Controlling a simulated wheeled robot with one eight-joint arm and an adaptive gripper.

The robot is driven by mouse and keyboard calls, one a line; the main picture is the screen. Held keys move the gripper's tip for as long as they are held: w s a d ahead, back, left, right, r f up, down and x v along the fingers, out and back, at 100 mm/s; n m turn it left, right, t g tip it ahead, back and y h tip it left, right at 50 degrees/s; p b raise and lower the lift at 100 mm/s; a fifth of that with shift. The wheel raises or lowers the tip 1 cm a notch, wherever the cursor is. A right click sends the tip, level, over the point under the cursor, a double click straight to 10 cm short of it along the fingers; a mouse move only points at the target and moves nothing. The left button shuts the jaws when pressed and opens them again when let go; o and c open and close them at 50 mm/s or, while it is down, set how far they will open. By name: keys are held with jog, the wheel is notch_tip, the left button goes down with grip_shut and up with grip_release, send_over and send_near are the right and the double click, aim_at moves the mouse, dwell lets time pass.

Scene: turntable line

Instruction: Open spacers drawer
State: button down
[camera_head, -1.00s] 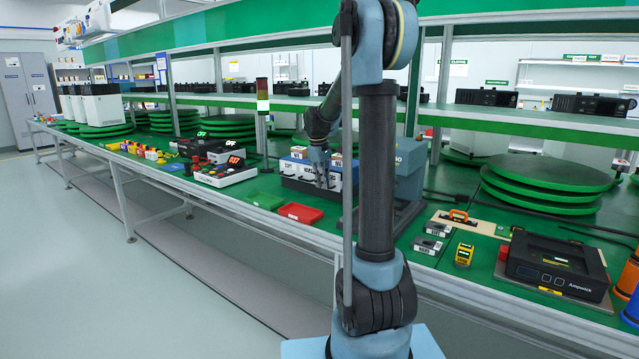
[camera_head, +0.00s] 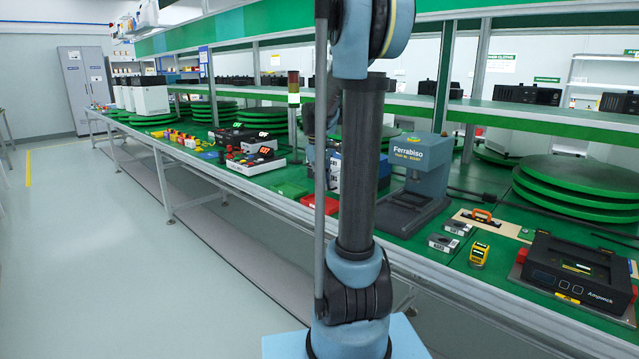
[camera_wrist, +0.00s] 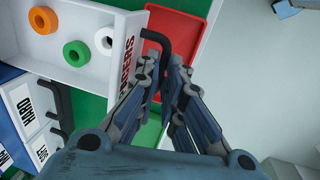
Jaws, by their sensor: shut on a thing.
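The spacers drawer (camera_wrist: 90,84) is pulled out in the wrist view. Its white front carries the label "SPACERS". A black bent handle (camera_wrist: 182,32) sticks out from the drawer front. My gripper (camera_wrist: 166,70) is shut on this handle, with its fingertips at the handle's near part. In the head view my arm mostly hides the drawer unit (camera_head: 334,172), and my gripper cannot be made out clearly.
Closed drawers (camera_wrist: 22,100) with black handles sit beside the open one. A red tray (camera_wrist: 211,14) lies below the handle; it also shows in the head view (camera_head: 318,203). A grey-blue Ferrabiso press (camera_head: 419,165) stands to the right. The aisle floor (camera_head: 110,260) is clear.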

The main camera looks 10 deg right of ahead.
jog(key=shift+w+a, duration=0.1)
jog(key=c, duration=2)
grip_release()
jog(key=shift+r, duration=0.15)
notch_tip(320, 180, up, 12)
jog(key=s+a, duration=0.1)
jog(key=shift+a+f, duration=0.25)
jog(key=shift+a, duration=0.05)
